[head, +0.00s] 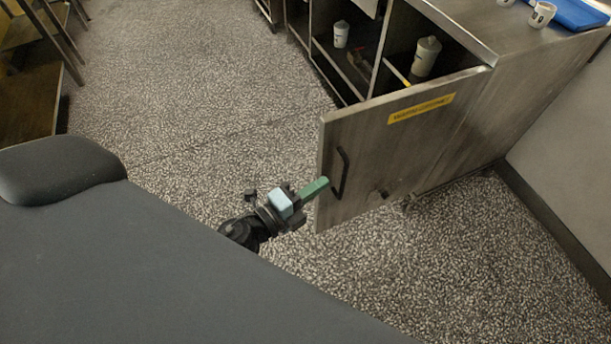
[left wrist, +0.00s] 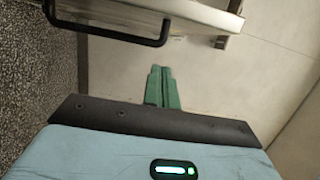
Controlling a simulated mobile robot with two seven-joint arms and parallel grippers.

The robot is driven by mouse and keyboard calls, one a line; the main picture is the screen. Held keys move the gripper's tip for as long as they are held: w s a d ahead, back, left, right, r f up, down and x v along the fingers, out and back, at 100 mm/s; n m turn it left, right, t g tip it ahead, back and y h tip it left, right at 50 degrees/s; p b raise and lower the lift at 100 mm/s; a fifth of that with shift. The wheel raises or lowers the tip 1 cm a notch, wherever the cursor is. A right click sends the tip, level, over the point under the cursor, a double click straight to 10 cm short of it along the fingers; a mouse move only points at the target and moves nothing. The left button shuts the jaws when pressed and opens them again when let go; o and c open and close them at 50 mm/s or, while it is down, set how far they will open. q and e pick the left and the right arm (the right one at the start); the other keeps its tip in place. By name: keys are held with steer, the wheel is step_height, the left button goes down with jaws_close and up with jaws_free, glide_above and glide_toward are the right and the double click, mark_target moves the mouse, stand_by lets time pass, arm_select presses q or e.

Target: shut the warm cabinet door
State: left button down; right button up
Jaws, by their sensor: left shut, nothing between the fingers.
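The warm cabinet door (head: 375,150) stands swung open in the head view, with a yellow label on its upper part and a dark bar handle (head: 340,173) near its free edge. My left gripper (head: 318,186) has green fingers, shut and empty. In the head view its tips appear close to the handle; I cannot tell whether they touch the door. In the left wrist view the shut fingers (left wrist: 162,88) point ahead, with the handle (left wrist: 120,38) and the door's edge above them in the picture. My right gripper is not in view.
The open cabinet (head: 385,45) holds a canister (head: 426,56) and a smaller one (head: 341,34). Cups (head: 542,14) and a blue tray (head: 582,12) are on its top. A wall (head: 575,150) is at the right. Speckled floor (head: 200,90) is clear left of the door.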

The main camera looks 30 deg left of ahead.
mark_target(327, 160)
arm_select(q)
steer(key=shift+w+a, duration=0.15)
steer(key=shift+w, duration=1.1)
steer(key=shift+w+a, duration=0.2)
steer(key=shift+w, duration=1)
steer(key=shift+w+a, duration=0.15)
steer(key=shift+w, duration=1.1)
steer(key=shift+a, duration=0.15)
